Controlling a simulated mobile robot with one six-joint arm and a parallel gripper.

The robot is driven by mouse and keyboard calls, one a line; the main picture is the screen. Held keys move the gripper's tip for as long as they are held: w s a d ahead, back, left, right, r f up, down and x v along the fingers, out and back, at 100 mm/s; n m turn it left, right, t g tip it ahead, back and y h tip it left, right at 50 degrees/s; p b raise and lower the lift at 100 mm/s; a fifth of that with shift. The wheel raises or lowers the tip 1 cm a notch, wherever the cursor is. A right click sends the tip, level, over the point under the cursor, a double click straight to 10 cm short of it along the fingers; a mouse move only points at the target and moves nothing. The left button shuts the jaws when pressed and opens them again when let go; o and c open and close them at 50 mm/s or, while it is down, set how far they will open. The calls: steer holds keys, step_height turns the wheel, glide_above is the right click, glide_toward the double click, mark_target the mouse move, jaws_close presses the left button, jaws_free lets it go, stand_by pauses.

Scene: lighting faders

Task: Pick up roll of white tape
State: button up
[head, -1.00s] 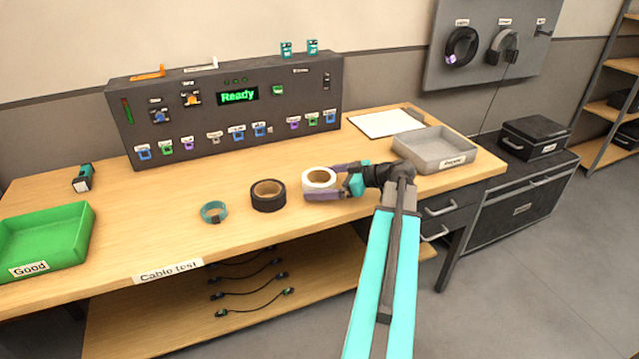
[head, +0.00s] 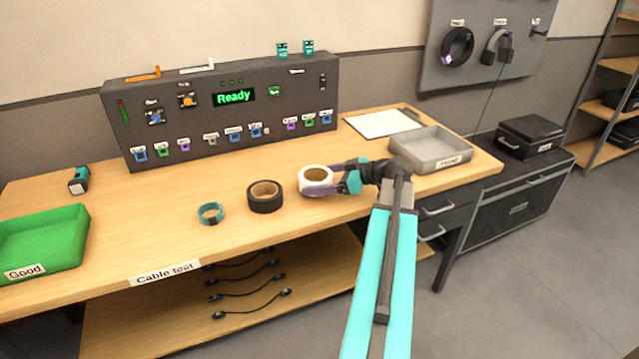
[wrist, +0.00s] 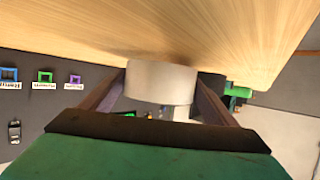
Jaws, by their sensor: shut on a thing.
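The roll of white tape (head: 315,181) is near the front edge of the wooden bench, right of the black tape roll. My gripper (head: 322,180) reaches in from the right with its jaws shut on the roll. In the wrist view the white roll (wrist: 160,82) sits between the two fingers (wrist: 160,98), one on each side. It appears at or very close to the bench top; I cannot tell whether it is clear of it.
A black tape roll (head: 265,196) stands just left of the white one, and a teal ring (head: 210,213) further left. A grey tray (head: 430,150) and clipboard (head: 383,123) lie to the right. A green bin (head: 42,240) is far left. The control panel (head: 225,115) stands behind.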

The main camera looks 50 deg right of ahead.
steer(key=shift+r, duration=0.8)
steer(key=f+v, duration=0.1)
steer(key=v, duration=0.4)
steer(key=d+f+b+v, duration=0.1)
steer(key=v, duration=0.4)
steer(key=f+v, duration=0.1)
steer(key=v, duration=0.4)
steer(key=shift+s+d, duration=0.55)
steer(key=shift+s, duration=0.15)
step_height(320, 180, up, 6)
steer(key=p, duration=0.5)
steer(key=shift+p, duration=0.4)
